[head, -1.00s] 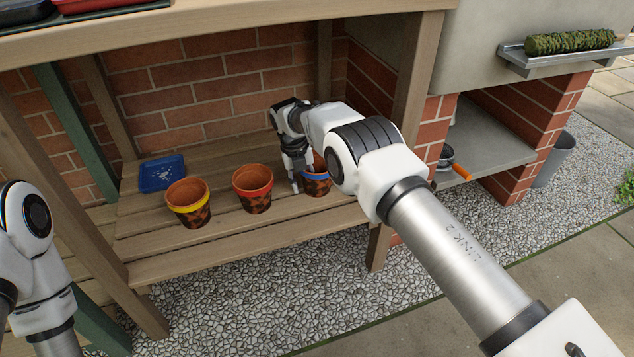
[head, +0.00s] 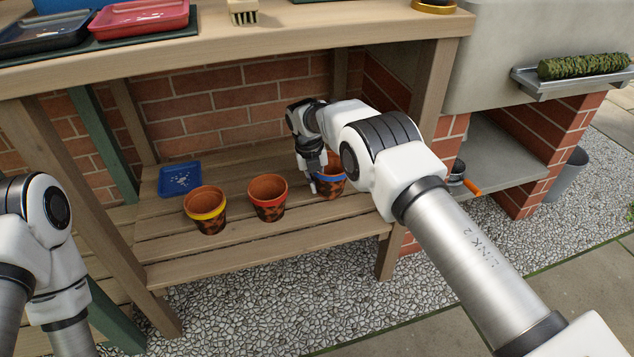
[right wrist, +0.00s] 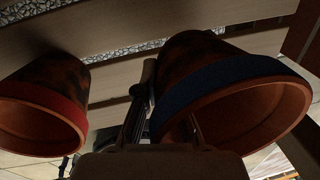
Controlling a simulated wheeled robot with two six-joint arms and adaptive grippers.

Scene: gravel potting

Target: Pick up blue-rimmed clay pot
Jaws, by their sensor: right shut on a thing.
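The blue-rimmed clay pot (head: 331,184) is at the right end of the lower wooden shelf, partly hidden by my right arm. It seems to sit slightly higher than the row of other pots, but a gap beneath it is hard to see. My right gripper (head: 314,184) is shut on its wall. In the right wrist view the blue-rimmed pot (right wrist: 225,85) fills the right side, with one finger inside its mouth and one outside. My left arm shows at the left edge; its gripper is out of view.
A red-rimmed pot (head: 267,198) stands just left of the held pot, and a yellow-rimmed pot (head: 205,211) further left.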

